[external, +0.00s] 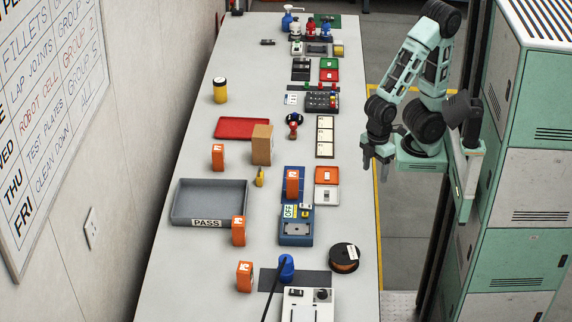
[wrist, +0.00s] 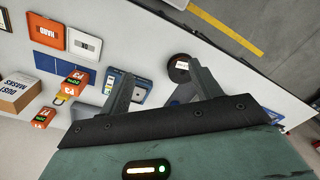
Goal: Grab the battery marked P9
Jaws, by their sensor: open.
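Several orange batteries with white-marked faces stand on the bench in the external view. One battery (external: 218,157) is beside the cardboard box, and one battery (external: 292,184) is by the blue pad. Another battery (external: 238,230) is at the grey tray's right corner, and one battery (external: 244,277) is nearest the camera. The wrist view shows an upper orange battery (wrist: 72,83) and a lower orange battery (wrist: 43,118) at left. I cannot read P9 on any of them. My gripper (external: 377,160) is open and empty, beyond the bench's right edge; its fingers (wrist: 157,70) are spread, away from the batteries.
A blue device (external: 296,240) marked OFF and a spool (external: 344,257) stand closer to the bench's right edge. Green cabinets (external: 512,175) stand at right.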

